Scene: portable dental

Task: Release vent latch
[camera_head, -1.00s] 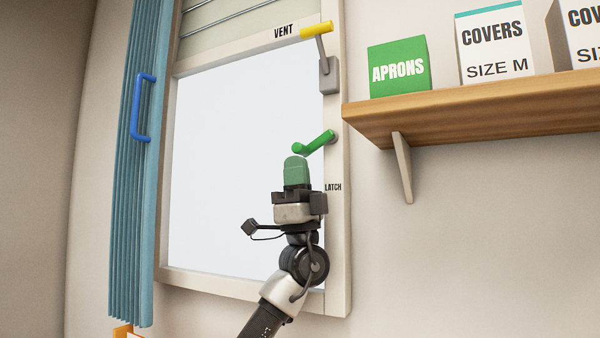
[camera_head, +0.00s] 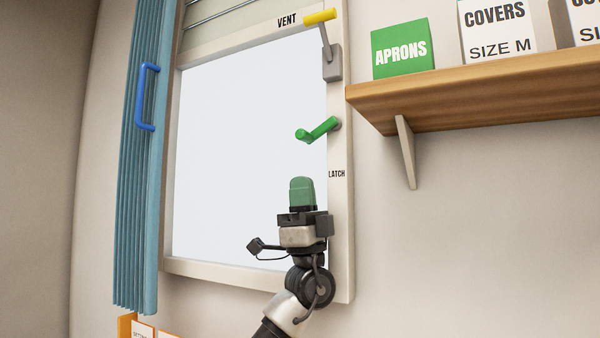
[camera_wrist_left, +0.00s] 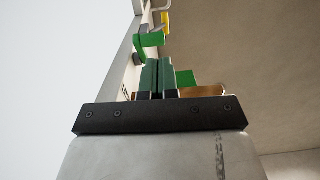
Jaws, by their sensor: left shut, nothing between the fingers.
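The green latch handle (camera_head: 318,130) is mounted on the right side of the window frame, above the LATCH label (camera_head: 337,174). It points to the left and slightly down. It also shows in the left wrist view (camera_wrist_left: 151,40), beyond the fingertips. The yellow vent handle (camera_head: 320,17) is higher on the same frame, by the VENT label. My left gripper (camera_head: 302,181) points up below the green handle, apart from it. Its green fingers (camera_wrist_left: 158,62) are together with nothing between them. My right gripper is in neither view.
A wooden shelf (camera_head: 440,98) with a bracket (camera_head: 405,150) juts from the wall at right, holding a green APRONS box (camera_head: 402,50) and white COVERS boxes (camera_head: 496,28). Folded blue blinds (camera_head: 135,200) with a blue handle (camera_head: 146,98) hang at left. The window pane (camera_head: 245,150) is clear.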

